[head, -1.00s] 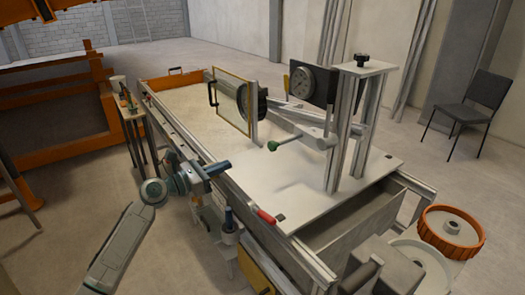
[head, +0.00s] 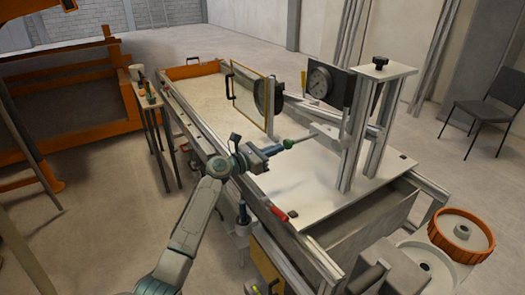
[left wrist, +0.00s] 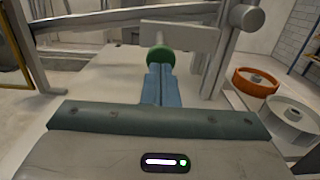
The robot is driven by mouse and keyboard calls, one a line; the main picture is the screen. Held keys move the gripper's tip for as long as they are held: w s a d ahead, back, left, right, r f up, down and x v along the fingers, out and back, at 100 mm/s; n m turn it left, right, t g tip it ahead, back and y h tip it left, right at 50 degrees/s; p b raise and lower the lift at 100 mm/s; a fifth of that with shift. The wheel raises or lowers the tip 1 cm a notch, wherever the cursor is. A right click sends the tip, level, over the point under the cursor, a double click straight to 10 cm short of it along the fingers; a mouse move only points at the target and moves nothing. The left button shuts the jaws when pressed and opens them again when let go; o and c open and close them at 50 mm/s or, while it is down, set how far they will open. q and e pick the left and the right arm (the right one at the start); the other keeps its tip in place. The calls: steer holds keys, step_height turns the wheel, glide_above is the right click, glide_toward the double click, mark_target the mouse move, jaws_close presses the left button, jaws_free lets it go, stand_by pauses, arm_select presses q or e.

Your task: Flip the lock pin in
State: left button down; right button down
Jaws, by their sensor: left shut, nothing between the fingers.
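A lever with a green ball knob (head: 288,143) reaches out over the white deck from the upright frame. The knob also shows in the left wrist view (left wrist: 160,57). My left gripper (head: 278,148) is shut and empty, its tips just short of the knob. In the left wrist view its blue fingers (left wrist: 159,84) lie together and overlap the knob's lower edge, so I cannot tell whether they touch it. A small red handle (head: 279,213) lies at the deck's near left edge. I cannot tell for sure which part is the lock pin. My right gripper is out of view.
The sandbed (head: 205,92) stretches behind, with a framed clear panel (head: 249,102) across it. A round dial (head: 319,81) and metal posts (head: 356,135) stand beyond the knob. The white deck (head: 310,185) is mostly clear. An orange-rimmed wheel (head: 461,231) is at right.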

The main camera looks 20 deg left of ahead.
mark_target(285, 145)
arm_select(q)
steer(key=shift+w+d, duration=0.3)
steer(key=shift+w, duration=0.05)
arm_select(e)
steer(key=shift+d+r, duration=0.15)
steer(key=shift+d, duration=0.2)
arm_select(q)
steer(key=x, duration=0.6)
steer(key=shift+a, duration=0.1)
steer(key=shift+r, duration=0.1)
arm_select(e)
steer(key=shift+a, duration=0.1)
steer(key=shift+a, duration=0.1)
